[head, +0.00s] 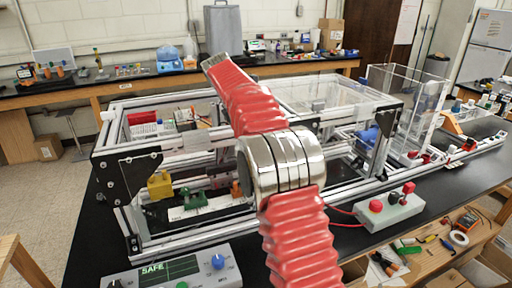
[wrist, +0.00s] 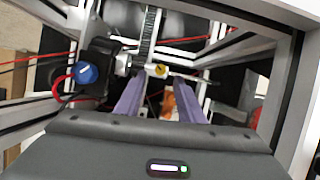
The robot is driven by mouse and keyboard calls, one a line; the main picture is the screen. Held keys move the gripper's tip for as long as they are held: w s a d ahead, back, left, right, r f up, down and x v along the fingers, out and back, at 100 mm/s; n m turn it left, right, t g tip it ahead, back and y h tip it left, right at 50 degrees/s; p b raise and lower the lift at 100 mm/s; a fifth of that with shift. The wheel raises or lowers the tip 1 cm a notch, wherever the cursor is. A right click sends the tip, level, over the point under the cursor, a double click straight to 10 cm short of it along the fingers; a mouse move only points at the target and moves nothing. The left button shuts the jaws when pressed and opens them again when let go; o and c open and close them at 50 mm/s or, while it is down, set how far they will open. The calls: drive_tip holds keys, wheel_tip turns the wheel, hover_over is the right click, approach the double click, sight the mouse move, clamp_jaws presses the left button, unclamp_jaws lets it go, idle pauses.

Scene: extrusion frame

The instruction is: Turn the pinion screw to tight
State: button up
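In the wrist view my gripper (wrist: 160,84) shows two purple fingers standing apart, with no object clearly held between them. Just beyond the fingertips is a small yellow screw-like part (wrist: 160,70) on a metal fitting, below a dark toothed rack (wrist: 148,32). I cannot tell for sure that this is the pinion screw, or whether the fingers touch it. A blue knob with a white mark (wrist: 88,75) sits on a black body to the left of the fingers. In the head view my red arm crosses the extrusion frame (head: 190,158), and the gripper cannot be made out.
Metal bars and red wires surround the gripper closely. An orange part (wrist: 168,103) shows behind the fingers. A control box with a display reading SAFE (head: 170,268) stands at the front, and a button box (head: 390,211) at the right. A clear enclosure (head: 405,105) stands behind.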

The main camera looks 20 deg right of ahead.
drive_tip(key=shift+x, duration=1.85)
drive_tip(key=shift+c, duration=0.3)
clamp_jaws()
